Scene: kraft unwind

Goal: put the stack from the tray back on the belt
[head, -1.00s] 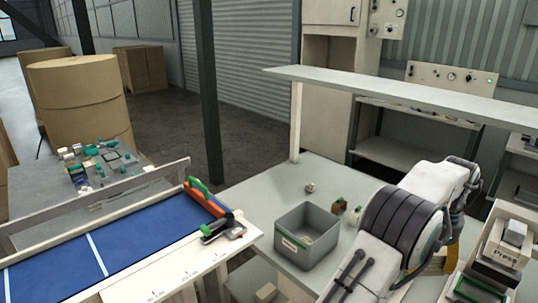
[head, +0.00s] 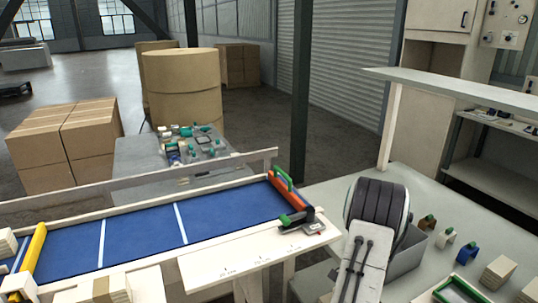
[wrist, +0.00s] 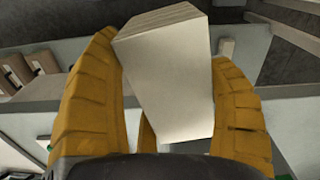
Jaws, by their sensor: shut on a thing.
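In the wrist view my gripper (wrist: 168,115) has its ridged yellow fingers closed on a pale cream stack (wrist: 165,75), with thin layers showing along its upper edge. In the head view the gripper and the held stack are hidden behind my arm. The belt (head: 145,240), blue with white cross lines, runs across the left and middle, left of my arm. A green-rimmed tray (head: 438,294) shows partly at the bottom edge, right of my arm; I cannot tell whether it is the task's tray.
A grey bin (head: 405,262) stands partly behind my arm. Small clamp-like blocks (head: 446,238) and a tan stack (head: 497,271) lie on the right table. A yellow bar (head: 34,250) crosses the belt's left end. A green-and-orange guide (head: 285,190) stands at its right end.

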